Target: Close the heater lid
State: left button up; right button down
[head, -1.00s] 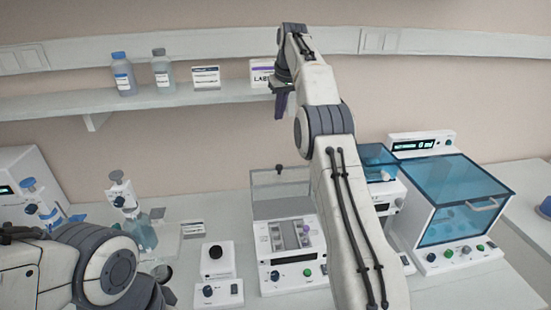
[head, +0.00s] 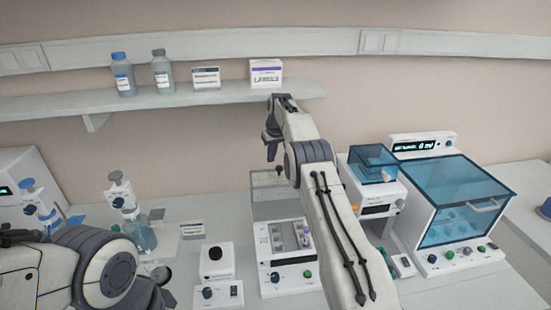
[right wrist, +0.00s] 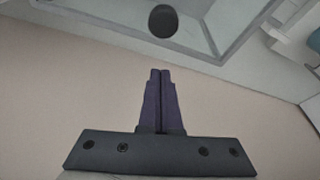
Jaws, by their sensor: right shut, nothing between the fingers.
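The heater (head: 290,276) is a white block unit with a front panel of knobs and a few tubes in its top, standing mid-bench. Its clear lid (head: 266,210) stands open, upright at the back of the unit. My right gripper (head: 271,153) is above and behind the lid's top edge, pointing down, shut and empty. In the right wrist view its dark purple fingers (right wrist: 160,73) are together, just apart in the picture from the lid's dark round knob (right wrist: 163,21). My left arm shows at the lower left, but its gripper is out of view.
A small unit with a blue lid (head: 373,163) and a larger blue-windowed cabinet (head: 455,205) stand to the right. Bottles (head: 123,75) and a label box (head: 266,74) are on the shelf (head: 190,97) behind.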

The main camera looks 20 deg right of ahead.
jog(key=s, duration=0.3)
jog(key=shift+r, duration=0.3)
jog(key=shift+s+f+p, duration=0.1)
jog(key=shift+s+p, duration=0.25)
jog(key=shift+s, duration=0.2)
